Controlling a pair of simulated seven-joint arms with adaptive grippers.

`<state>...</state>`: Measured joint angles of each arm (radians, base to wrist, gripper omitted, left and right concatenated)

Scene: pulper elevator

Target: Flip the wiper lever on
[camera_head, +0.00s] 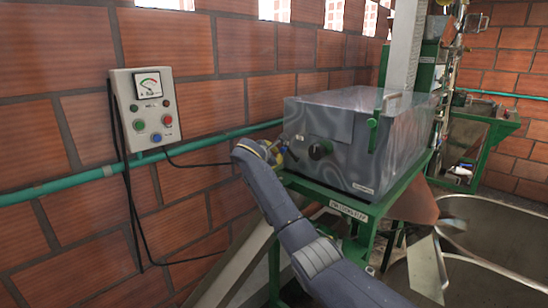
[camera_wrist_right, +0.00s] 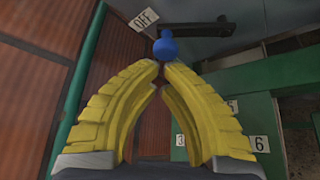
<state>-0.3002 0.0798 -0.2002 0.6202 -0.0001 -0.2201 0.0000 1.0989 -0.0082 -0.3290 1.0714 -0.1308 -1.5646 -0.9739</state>
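The wiper lever shows in the right wrist view as a dark bar (camera_wrist_right: 205,29) with a blue knob (camera_wrist_right: 166,46) at its left end, beside an "OFF" label (camera_wrist_right: 144,19). My right gripper (camera_wrist_right: 162,66) has yellow ribbed fingers that arch together, tips nearly meeting just below the knob. The tips seem close to the knob; I cannot tell if they touch it. In the head view my right gripper (camera_head: 267,151) is at the left side of the grey metal machine box (camera_head: 350,140), partly hidden by my arm. My left gripper is out of view.
A control box (camera_head: 146,110) with a gauge and buttons hangs on the brick wall, its black cables hanging down. A green pipe (camera_head: 100,173) runs along the wall. The box stands on a green frame (camera_head: 350,210). A metal basin (camera_head: 500,240) is at the lower right.

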